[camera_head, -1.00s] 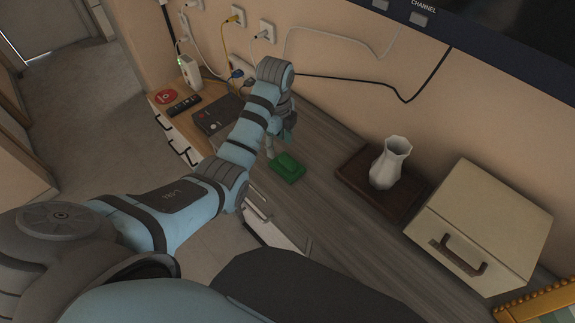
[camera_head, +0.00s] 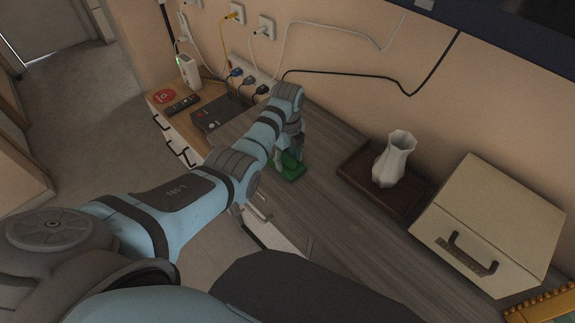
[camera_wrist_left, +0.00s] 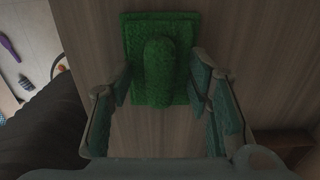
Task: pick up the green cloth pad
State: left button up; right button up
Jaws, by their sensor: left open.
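The green cloth pad (camera_head: 291,167) lies on the grey wooden cabinet top, near its front edge. In the left wrist view the green cloth pad (camera_wrist_left: 181,84) is a rectangle with a raised, rounded ridge along its middle. My left gripper (camera_head: 286,160) is above the pad in the head view and hides part of it. In the left wrist view my left gripper (camera_wrist_left: 161,86) is open, its two fingers on either side of the ridge. I cannot tell whether the fingers touch the pad. My right gripper is not in view.
A white vase (camera_head: 394,158) stands on a dark brown tray (camera_head: 352,173) to the right. A cream box (camera_head: 492,222) with a handle is further right. A black device (camera_head: 218,112), a remote (camera_head: 182,104) and cables lie to the left. The wood between pad and tray is clear.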

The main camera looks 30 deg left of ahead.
pick_arm(q)
jog(key=shift+r, duration=0.1)
grip_shut()
notch_tip(320, 180, up, 15)
jog(key=p, duration=0.4)
notch_tip(320, 180, up, 5)
jog(key=p, duration=0.6)
send_over(287, 156)
jog(key=shift+s+r+b, duration=0.1)
jog(key=shift+s+b, duration=0.05)
jog(key=shift+b, duration=0.15)
